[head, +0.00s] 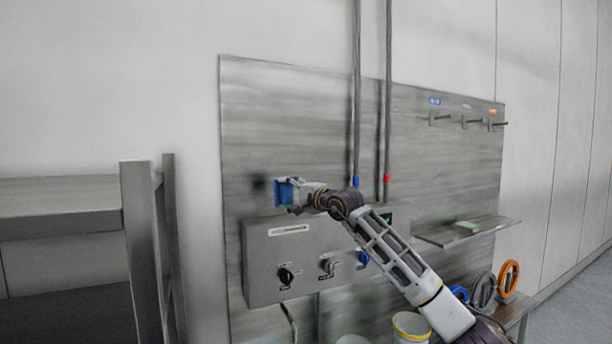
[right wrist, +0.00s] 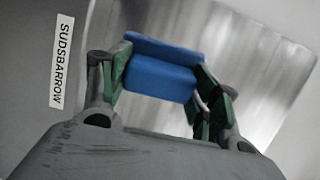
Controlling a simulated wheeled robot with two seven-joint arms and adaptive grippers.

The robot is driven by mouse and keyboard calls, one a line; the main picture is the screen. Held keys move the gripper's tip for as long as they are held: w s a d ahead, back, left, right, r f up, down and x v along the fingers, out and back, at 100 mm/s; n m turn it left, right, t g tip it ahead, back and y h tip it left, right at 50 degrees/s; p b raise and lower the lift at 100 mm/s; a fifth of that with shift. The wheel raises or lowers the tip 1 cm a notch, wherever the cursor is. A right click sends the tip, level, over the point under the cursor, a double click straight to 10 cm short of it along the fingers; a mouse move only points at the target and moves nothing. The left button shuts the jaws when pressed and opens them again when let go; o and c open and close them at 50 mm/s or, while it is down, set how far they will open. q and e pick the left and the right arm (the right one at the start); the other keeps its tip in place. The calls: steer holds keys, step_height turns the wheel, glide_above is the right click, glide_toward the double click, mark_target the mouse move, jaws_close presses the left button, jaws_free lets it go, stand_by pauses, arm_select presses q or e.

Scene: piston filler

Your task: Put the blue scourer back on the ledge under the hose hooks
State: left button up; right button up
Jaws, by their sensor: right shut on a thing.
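My right gripper (head: 289,193) is shut on the blue scourer (head: 282,191), in front of the steel wall panel, above the control box's left part. In the right wrist view the blue scourer (right wrist: 162,70) sits between the green finger pads of the gripper (right wrist: 165,85). The ledge (head: 490,229) sticks out from the panel's lower right, well to the right of the gripper. A flat green piece (head: 467,225) lies on it. The hose hooks (head: 470,121) are above the ledge, near the panel's top right. My left gripper is not in view.
The grey control box (head: 262,262) with knobs stands out below the gripper. Two vertical pipes (head: 357,100) run between gripper and ledge. A metal rack (head: 142,240) stands left.

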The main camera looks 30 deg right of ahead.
steer(key=s+a+f+n+y, duration=0.1)
steer(key=s+a+f, duration=0.1)
steer(key=a+f, duration=0.65)
steer(key=s+a+f+g+y, duration=0.1)
steer(key=s+a+f, duration=0.25)
steer(key=f, duration=0.95)
steer(key=s+a+f+n+y, duration=0.1)
steer(key=s+a+f, duration=0.1)
steer(key=a+f, duration=0.7)
steer(key=s+d+f+m+t+h, duration=0.1)
steer(key=s+d+f+m+h, duration=0.1)
steer(key=s+f, duration=0.8)
steer(key=s+d+f+m+h, duration=0.3)
steer(key=s+d+f+h, duration=0.1)
steer(key=s+f, duration=0.7)
steer(key=shift+s+d+f+t+h, duration=0.15)
steer(key=shift+s+f+t+h, duration=0.2)
steer(key=shift+f+h, duration=0.35)
steer(key=shift+w+d, duration=0.1)
steer(key=shift+d, duration=0.05)
